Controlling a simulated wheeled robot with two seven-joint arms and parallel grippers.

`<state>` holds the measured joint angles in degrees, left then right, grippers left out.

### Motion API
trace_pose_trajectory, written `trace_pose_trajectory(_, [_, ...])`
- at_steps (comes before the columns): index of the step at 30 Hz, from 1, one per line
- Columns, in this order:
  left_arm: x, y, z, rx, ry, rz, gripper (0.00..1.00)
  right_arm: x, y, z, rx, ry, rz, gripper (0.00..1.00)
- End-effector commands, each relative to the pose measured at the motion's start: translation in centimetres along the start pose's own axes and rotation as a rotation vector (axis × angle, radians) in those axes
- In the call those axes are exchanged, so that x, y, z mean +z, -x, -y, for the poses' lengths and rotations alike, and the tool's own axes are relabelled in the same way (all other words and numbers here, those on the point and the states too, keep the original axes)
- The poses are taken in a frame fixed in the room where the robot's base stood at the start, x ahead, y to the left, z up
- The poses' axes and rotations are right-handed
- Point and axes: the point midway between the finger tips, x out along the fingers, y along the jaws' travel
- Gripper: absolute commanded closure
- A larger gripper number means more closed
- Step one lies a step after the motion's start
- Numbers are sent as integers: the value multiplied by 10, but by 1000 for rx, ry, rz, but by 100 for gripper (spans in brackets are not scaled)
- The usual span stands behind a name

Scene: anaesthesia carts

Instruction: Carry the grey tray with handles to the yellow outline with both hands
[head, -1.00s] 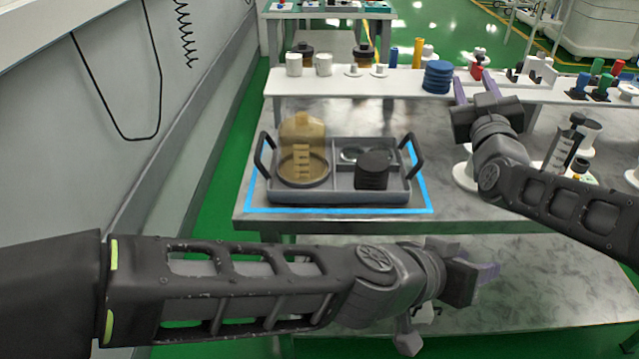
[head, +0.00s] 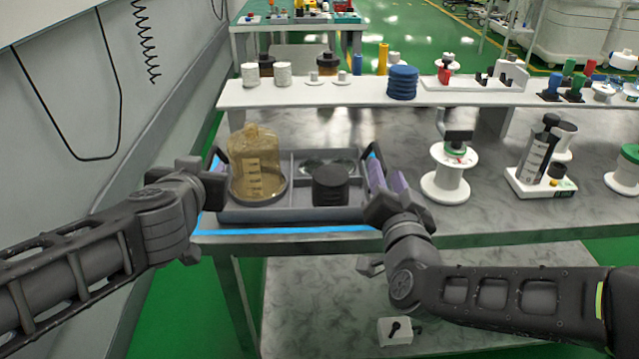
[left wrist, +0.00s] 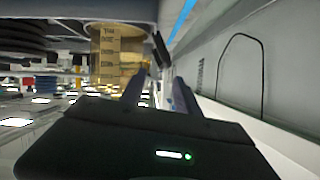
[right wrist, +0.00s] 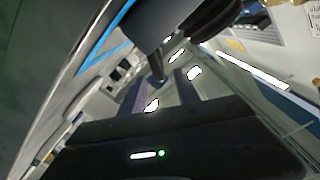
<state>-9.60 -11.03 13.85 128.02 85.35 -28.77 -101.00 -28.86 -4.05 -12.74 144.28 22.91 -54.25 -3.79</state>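The grey tray (head: 300,214) sits on the marbled table inside a blue outline (head: 290,232). It carries an amber bottle (head: 254,160) and a dark round pot (head: 330,187). My left gripper (head: 218,180) is at the left handle (head: 222,156); its fingers are apart in the left wrist view (left wrist: 158,90), the dark handle (left wrist: 161,48) just ahead of them. My right gripper (head: 383,180) is at the right end, its purple fingers around the right handle's position; they stand apart in the right wrist view (right wrist: 161,88), with the dark handle (right wrist: 157,66) between their tips. No yellow outline shows.
A white spool (head: 446,184) and a white stand with a dark syringe-like item (head: 538,160) are right of the tray. A white shelf (head: 300,97) with jars and blue discs (head: 403,82) runs behind. Bare tabletop lies between tray and spool.

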Motion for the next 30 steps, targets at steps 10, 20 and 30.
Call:
trace_pose_trajectory(10, [6, -4, 12, -29, -39, 8, 62, 6, 3, 5, -10, -36, 15, 62])
trace_pose_trajectory(20, [6, -23, 12, -28, -38, 10, 62, 7, -16, 5, -7, -34, 16, 62])
trace_pose_trajectory(30, [7, -70, 13, -27, -37, 10, 62, 7, -63, 5, -8, -33, 15, 62])
